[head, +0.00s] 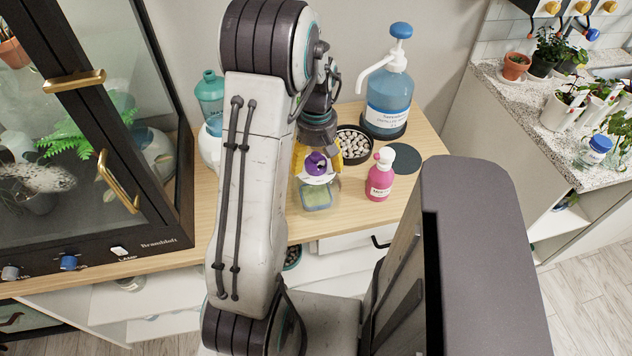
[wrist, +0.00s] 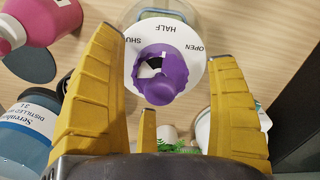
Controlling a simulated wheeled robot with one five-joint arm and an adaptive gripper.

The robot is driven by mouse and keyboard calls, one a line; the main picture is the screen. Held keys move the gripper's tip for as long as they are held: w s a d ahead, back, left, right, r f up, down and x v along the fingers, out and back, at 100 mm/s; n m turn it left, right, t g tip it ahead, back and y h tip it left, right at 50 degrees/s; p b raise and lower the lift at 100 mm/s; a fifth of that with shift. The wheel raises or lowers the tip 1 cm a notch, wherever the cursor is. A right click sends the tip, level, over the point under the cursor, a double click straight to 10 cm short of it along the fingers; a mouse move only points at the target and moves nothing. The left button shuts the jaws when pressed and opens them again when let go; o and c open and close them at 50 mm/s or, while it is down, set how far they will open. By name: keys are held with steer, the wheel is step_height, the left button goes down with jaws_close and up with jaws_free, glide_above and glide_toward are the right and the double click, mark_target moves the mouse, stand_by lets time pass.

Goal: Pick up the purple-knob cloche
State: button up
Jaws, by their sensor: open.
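The purple-knob cloche (head: 315,197) stands on the wooden counter, below my gripper in the head view. It is clear, with something greenish inside. On top is a white disc (wrist: 190,56) marked SHUT, HALF and OPEN, with a purple knob (wrist: 166,85) at its centre; the knob also shows in the head view (head: 316,163). My gripper (wrist: 165,45) is open, its yellow fingers on either side of the knob in the wrist view. Gaps show between the fingers and the knob. In the head view my arm and gripper partly cover the cloche.
A pink bottle (head: 380,178) stands close right of the cloche. Behind are a dark dish of pebbles (head: 354,144) and a blue pump bottle (head: 389,92). A flat dark disc (head: 403,159) lies at right. A glass cabinet (head: 120,215) and teal-capped bottle (head: 210,95) stand left.

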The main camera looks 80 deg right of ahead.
steer(key=shift+f, duration=0.15)
steer(key=c, duration=1.4)
